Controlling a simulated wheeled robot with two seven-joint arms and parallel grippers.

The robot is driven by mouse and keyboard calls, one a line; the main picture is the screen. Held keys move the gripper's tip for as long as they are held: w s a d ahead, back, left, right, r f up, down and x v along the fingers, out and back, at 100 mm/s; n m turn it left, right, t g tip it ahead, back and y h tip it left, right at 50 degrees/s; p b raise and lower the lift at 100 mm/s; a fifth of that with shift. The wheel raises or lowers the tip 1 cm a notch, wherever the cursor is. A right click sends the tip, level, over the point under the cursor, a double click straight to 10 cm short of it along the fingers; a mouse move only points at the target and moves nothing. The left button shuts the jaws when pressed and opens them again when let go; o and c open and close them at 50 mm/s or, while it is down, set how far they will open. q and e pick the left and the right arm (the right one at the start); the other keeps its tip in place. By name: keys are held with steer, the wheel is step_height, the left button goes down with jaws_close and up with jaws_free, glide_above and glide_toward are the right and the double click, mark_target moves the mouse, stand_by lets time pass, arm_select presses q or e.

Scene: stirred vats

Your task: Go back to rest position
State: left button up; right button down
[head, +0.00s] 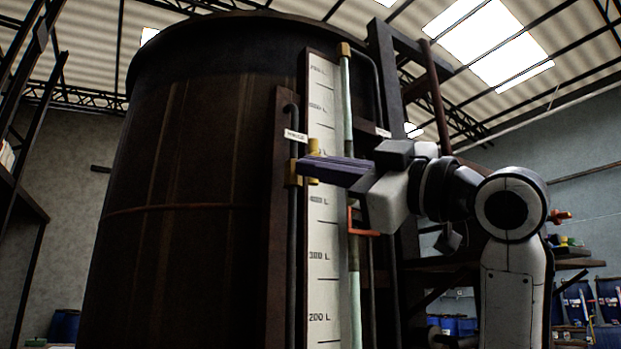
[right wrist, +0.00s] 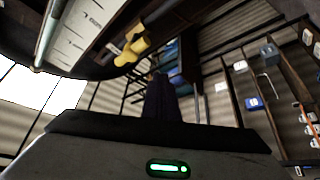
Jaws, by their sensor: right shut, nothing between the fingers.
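My right gripper (head: 312,167) is raised in front of the tall dark vat (head: 190,150). Its purple-grey fingers are shut with nothing between them and point left across the white level scale (head: 322,240). The fingertips are close to a yellow fitting (head: 295,172) on the vertical pipe left of the scale; I cannot tell whether they touch. In the right wrist view the shut fingers (right wrist: 160,88) point up, and a yellow fitting (right wrist: 132,45) is just beyond and to their left. My left gripper is not in view.
Dark uprights and pipes stand close on the right. Blue drums (head: 578,302) stand at the lower right. Shelves (head: 18,195) line the left wall.

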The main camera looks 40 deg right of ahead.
steer(key=s+d, duration=0.2)
steer(key=s, duration=0.4)
steer(key=shift+d+r, duration=0.25)
steer(key=shift+r, duration=0.05)
